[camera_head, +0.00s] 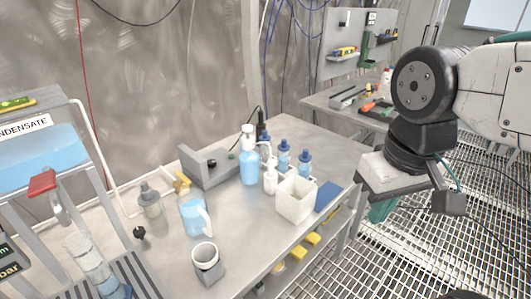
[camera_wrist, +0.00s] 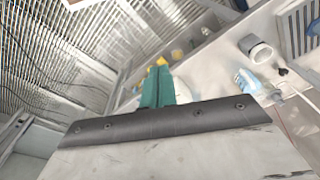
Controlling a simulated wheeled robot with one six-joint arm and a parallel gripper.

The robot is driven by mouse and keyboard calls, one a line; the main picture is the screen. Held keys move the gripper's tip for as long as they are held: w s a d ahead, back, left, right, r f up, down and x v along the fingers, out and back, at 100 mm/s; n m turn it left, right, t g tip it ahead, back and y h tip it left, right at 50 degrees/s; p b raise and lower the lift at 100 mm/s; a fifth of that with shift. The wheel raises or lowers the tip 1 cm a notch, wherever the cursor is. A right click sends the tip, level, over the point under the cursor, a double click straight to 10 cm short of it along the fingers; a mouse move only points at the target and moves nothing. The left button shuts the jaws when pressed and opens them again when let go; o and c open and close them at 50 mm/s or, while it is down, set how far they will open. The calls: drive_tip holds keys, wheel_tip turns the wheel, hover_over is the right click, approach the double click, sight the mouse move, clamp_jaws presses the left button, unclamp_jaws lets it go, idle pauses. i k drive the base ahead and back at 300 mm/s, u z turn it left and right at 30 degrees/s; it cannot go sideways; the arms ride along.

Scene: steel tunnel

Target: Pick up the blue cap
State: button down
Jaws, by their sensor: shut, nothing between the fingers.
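Several small bottles with blue caps stand on the grey bench. One blue cap (camera_head: 284,143) tops a bottle at the middle, and another blue cap (camera_head: 305,156) is just right of it. I cannot tell which cap is meant, and no loose cap is clear to see. My gripper (camera_head: 381,211) hangs right of the bench, over the grated floor, apart from the bottles. Its teal fingers (camera_wrist: 157,88) are together and empty in the wrist view. The caps do not show clearly in the wrist view.
A blue block (camera_head: 328,197) lies by the right edge. Yellow items sit on a lower shelf.

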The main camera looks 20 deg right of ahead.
sight(264, 137)
drive_tip(key=z, duration=2.1)
drive_tip(key=i, duration=1.75)
drive_tip(key=u, duration=3.4)
drive_tip(key=i, duration=0.5)
drive_tip(key=u, duration=0.1)
